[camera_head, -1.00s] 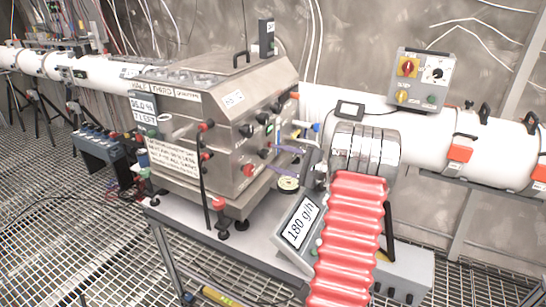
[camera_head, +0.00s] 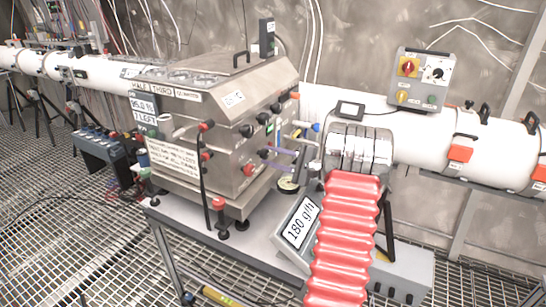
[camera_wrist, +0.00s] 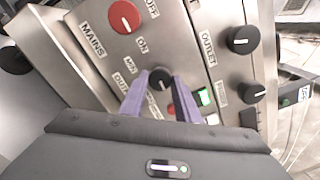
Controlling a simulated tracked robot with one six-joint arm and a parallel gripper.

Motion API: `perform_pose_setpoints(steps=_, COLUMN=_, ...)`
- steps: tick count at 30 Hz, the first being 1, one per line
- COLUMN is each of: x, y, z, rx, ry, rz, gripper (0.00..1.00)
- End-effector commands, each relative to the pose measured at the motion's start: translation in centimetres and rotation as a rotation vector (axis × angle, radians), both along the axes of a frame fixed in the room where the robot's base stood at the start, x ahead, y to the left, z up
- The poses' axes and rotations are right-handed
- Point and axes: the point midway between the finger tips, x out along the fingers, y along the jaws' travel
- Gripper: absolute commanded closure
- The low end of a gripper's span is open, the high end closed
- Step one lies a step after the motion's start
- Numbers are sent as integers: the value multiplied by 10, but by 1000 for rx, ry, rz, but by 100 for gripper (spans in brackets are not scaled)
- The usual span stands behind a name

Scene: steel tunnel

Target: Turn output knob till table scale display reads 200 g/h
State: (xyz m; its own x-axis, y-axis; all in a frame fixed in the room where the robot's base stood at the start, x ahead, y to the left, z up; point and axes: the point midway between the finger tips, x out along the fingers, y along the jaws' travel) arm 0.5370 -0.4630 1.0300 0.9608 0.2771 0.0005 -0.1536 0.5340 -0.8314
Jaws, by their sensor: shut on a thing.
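The output knob (camera_wrist: 160,79) is a small black dial with a white pointer line on the steel machine's panel. Its label beside it is partly hidden. My gripper (camera_wrist: 160,88) has its two purple fingers closed around this knob, one on each side. In the head view my purple fingers (camera_head: 272,160) reach the right face of the steel machine (camera_head: 190,110); the knob itself is hard to make out there. The table scale display (camera_head: 300,222) reads 180 g/h.
A red mains knob (camera_wrist: 124,16) sits above the output knob. Black outlet knobs (camera_wrist: 243,40) and a lit green button (camera_wrist: 205,97) are to the right.

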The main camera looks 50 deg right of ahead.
Motion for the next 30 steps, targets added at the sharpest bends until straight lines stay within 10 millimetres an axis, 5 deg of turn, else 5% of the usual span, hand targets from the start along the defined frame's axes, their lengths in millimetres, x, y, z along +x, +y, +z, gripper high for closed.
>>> perform_pose_setpoints(steps=4, x=0, y=1, z=-1, rx=1, ry=2, rz=1, gripper=93)
perform_pose_setpoints(steps=29, x=-1, y=1, z=-2, rx=184, ry=56, rz=2, gripper=93)
perform_pose_setpoints(steps=30, x=-1, y=1, z=-2, rx=184, ry=56, rz=2, gripper=69)
